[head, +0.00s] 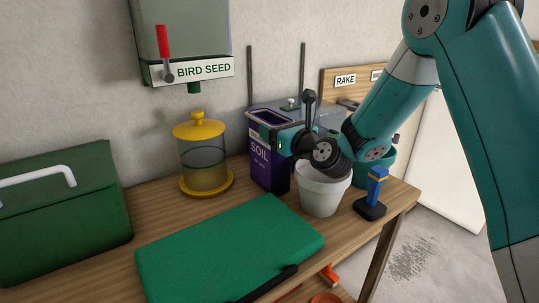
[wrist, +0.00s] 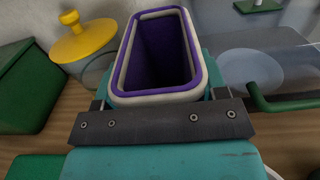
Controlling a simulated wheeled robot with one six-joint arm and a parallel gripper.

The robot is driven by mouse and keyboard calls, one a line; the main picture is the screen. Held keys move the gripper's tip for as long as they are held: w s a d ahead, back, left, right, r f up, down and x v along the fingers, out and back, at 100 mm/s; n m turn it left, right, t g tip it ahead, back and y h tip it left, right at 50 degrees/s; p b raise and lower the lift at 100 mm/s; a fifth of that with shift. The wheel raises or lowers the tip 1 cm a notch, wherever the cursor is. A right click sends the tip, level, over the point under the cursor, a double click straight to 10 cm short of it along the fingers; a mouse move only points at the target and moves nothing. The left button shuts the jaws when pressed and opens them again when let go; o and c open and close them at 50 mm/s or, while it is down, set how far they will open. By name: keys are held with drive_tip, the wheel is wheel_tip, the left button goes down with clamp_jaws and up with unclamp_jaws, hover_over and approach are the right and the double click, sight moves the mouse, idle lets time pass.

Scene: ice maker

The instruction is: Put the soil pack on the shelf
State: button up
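The soil pack (head: 268,168) is a purple, open-topped box with a pale rim and a SOIL label. It stands upright on the wooden bench in the head view. My gripper (head: 277,136) is at its upper right side, with a teal finger along the labelled face. In the wrist view the pack's opening (wrist: 165,50) is just beyond the gripper bar. My fingers (wrist: 161,92) lie on either side of the pack, close to its walls. Whether they press on it cannot be told. The far finger is hidden in the head view.
A yellow-lidded jar (head: 203,155) stands left of the pack, under a bird seed dispenser (head: 185,40). A white pot (head: 322,190) stands close on the right, beside a blue-handled tool (head: 373,190). A green mat (head: 230,250) covers the front. A clear-lidded box (wrist: 262,60) adjoins the pack.

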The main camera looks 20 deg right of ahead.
drive_tip(key=c, duration=0.9)
drive_tip(key=shift+o, duration=0.2)
drive_tip(key=shift+r, duration=0.25)
